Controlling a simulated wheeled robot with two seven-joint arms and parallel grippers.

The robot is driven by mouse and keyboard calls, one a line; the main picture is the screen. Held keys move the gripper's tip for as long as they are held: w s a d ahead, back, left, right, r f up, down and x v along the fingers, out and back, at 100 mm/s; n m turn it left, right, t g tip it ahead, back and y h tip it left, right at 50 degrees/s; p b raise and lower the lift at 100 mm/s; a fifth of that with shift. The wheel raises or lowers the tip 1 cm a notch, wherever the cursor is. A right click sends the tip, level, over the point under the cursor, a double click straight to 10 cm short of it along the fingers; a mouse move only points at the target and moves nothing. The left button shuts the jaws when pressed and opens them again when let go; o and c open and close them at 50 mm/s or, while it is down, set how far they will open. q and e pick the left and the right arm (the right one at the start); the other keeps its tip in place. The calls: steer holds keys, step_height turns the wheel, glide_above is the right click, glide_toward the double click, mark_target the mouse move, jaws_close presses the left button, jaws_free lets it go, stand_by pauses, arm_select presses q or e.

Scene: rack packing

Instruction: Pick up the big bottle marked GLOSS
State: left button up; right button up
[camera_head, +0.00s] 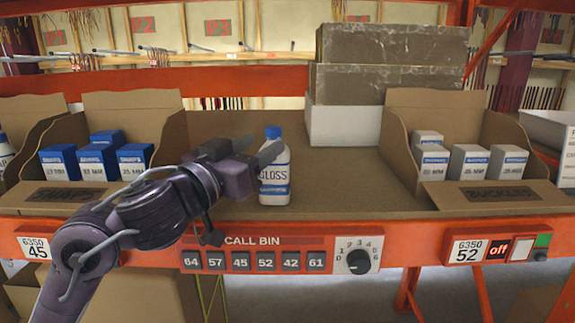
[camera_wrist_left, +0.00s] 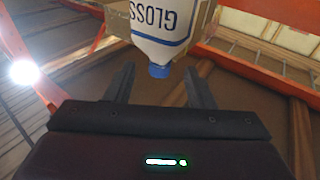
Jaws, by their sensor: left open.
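The big bottle marked GLOSS (camera_head: 275,172) is white with a blue cap and a blue band on its label. It stands upright on the shelf in the middle of the head view. My left gripper (camera_head: 262,157) is open, close beside the bottle on its left, with a fingertip overlapping the bottle's upper part in the picture. In the left wrist view the bottle (camera_wrist_left: 165,32) appears upside down, its cap near the gap between the two open fingers (camera_wrist_left: 160,85). I cannot tell whether a finger touches it. My right gripper is not in view.
A cardboard bin (camera_head: 60,196) with blue-and-white boxes stands left, and another bin (camera_head: 480,196) with grey-and-white boxes stands right. Large dark boxes (camera_head: 390,45) sit on a white one behind. Shelf around the bottle (camera_head: 345,170) is clear. An orange shelf edge with a call panel (camera_head: 260,241) runs in front.

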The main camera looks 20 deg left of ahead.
mark_target(268, 132)
arm_select(q)
steer(key=shift+w+d+r+p, duration=0.1)
steer(key=shift+w+r+p, duration=0.2)
steer(key=shift+r, duration=0.2)
steer(key=shift+w+d+r+p, duration=0.1)
steer(key=shift+w+r+p, duration=0.1)
steer(key=shift+r+p, duration=0.25)
steer(key=x, duration=0.3)
steer(key=shift+f+p, duration=0.15)
steer(key=shift+p, duration=0.15)
steer(key=shift+w+d, duration=0.15)
steer(key=shift+w, duration=0.45)
steer(key=shift+s, duration=0.2)
steer(key=shift+c, duration=1.1)
jaws_close()
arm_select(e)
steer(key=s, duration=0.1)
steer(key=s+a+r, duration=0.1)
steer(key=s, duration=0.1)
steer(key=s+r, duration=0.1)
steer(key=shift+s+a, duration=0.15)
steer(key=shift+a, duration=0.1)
